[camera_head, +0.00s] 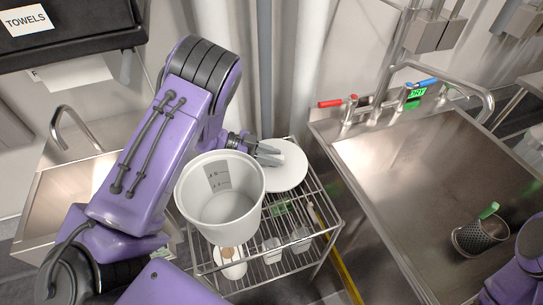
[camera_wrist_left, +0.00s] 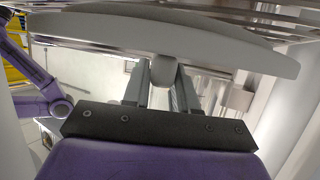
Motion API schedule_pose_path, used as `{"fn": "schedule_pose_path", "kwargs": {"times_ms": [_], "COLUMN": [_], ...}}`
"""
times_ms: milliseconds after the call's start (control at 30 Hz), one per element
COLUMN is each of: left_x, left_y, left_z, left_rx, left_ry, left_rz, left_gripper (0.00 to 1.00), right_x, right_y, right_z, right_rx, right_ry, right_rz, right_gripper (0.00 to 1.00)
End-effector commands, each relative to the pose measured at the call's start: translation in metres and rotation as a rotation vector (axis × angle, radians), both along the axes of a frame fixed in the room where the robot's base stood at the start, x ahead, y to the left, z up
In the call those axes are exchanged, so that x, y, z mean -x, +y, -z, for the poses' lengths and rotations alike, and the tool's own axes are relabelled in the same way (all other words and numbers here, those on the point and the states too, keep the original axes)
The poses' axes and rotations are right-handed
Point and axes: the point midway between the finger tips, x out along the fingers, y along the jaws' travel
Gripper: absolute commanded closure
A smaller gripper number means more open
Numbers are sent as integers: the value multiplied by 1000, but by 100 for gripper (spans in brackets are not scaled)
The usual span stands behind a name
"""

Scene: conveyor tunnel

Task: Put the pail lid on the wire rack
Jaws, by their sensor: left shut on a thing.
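The pail lid (camera_head: 289,172) is a round white disc at the back of the wire rack (camera_head: 325,222), beside the pail. In the left wrist view the lid (camera_wrist_left: 160,38) shows edge-on, with its knob (camera_wrist_left: 163,72) between my fingers. My left gripper (camera_head: 268,153) is shut on the lid; its fingers also show in the left wrist view (camera_wrist_left: 162,88). The lid is over the rack's top shelf; I cannot tell whether it touches the wires. The white pail (camera_head: 222,205) stands open at the rack's left. My right gripper is out of view.
A lower rack shelf holds small white containers (camera_head: 271,250). A steel sink (camera_head: 420,165) is at the right, with a dark perforated cup (camera_head: 480,236) and a green-handled tool (camera_head: 488,210). A smaller basin (camera_head: 60,195) is at the left. A wall and pipes stand behind the rack.

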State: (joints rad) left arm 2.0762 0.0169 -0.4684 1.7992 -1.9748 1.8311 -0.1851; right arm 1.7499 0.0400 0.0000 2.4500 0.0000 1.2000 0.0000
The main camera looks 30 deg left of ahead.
Motion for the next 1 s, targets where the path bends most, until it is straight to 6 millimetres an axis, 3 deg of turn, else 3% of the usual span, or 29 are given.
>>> {"fn": "schedule_pose_path", "kwargs": {"times_ms": [667, 700, 767, 1000], "left_x": [0, 1, 1, 2], "left_y": [0, 0, -1, -2], "left_z": [12, 13, 13, 15], "left_rx": [1, 2, 3, 5], "left_ry": [0, 1, 3, 7], "left_rz": [0, -1, -1, 0], "left_gripper": [100, 70, 50, 47], "right_x": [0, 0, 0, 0], "right_y": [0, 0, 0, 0], "right_z": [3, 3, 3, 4], "right_rx": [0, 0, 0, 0], "right_ry": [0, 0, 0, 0], "right_rz": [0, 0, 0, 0], "right_gripper": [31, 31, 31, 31]}}
